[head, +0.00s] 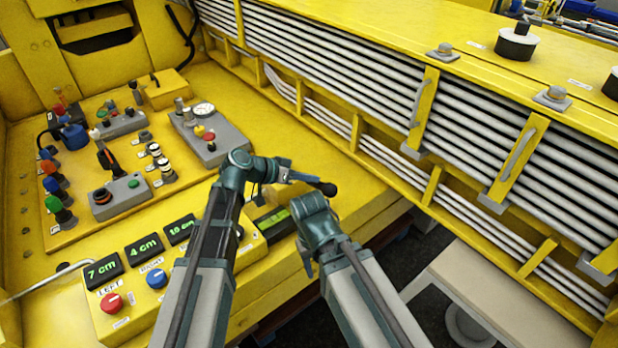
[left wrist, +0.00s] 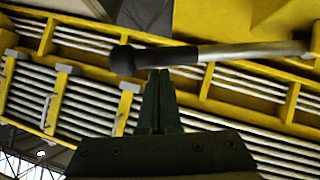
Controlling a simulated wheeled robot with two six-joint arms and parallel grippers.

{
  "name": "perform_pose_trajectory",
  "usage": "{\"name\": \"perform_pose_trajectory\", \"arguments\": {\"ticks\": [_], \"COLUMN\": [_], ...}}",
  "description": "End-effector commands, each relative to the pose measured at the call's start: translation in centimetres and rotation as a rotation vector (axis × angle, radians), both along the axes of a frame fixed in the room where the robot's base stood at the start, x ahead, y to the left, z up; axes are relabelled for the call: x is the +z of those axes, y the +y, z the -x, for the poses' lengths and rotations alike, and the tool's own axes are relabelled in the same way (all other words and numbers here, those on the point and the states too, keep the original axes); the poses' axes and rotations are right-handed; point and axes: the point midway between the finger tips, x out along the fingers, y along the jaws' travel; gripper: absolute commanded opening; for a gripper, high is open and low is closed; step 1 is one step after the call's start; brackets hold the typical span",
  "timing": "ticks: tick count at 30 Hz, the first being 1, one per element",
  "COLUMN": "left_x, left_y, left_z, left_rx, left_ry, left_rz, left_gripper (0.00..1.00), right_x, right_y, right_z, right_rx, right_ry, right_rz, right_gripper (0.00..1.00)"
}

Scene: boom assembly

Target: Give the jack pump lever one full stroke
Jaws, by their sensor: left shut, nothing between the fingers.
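The jack pump lever (left wrist: 240,51) shows in the left wrist view as a metal rod with a black grip and a round black knob (left wrist: 122,60) at its left end. In the head view its black end (head: 328,188) sticks out to the right, past my left wrist. My left gripper (left wrist: 160,72) is shut and empty, its fingertips right at the lower edge of the black grip in the wrist view; I cannot tell if they touch. In the head view my left gripper (head: 284,164) lies beside the lever, whose base is hidden. My right gripper is not visible; only its arm shows.
A yellow panel with buttons and a grey gauge box (head: 207,130) stands at the left. A box with green displays (head: 145,247), a red knob (head: 111,302) and a blue knob (head: 156,278) is in front. The yellow boom (head: 520,75) with grey tubes runs along the right.

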Motion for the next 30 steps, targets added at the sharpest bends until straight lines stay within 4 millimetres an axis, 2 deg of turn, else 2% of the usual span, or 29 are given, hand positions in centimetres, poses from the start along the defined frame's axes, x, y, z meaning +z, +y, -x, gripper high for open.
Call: {"name": "perform_pose_trajectory", "arguments": {"ticks": [4, 9, 18, 23, 30], "left_x": [-1.5, -4.9, -9.3, -10.4, -10.6], "left_y": [-0.4, -1.1, -1.6, -1.6, -1.7], "left_z": [0.7, 2.0, 2.5, 2.5, 2.6], "left_rx": [-0.003, -0.003, -0.003, -0.002, -0.006], "left_ry": [-0.037, -0.156, -0.303, -0.303, -0.299], "left_rz": [-0.025, -0.105, -0.206, -0.207, -0.21], "left_gripper": [0.0, 0.0, 0.0, 0.0, 0.0], "right_x": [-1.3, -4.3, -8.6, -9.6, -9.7], "right_y": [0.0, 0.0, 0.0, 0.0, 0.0], "right_z": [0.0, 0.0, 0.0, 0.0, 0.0], "right_rx": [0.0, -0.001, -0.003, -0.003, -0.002], "right_ry": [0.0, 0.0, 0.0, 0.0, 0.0], "right_rz": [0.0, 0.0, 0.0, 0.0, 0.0], "right_gripper": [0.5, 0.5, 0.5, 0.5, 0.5]}}
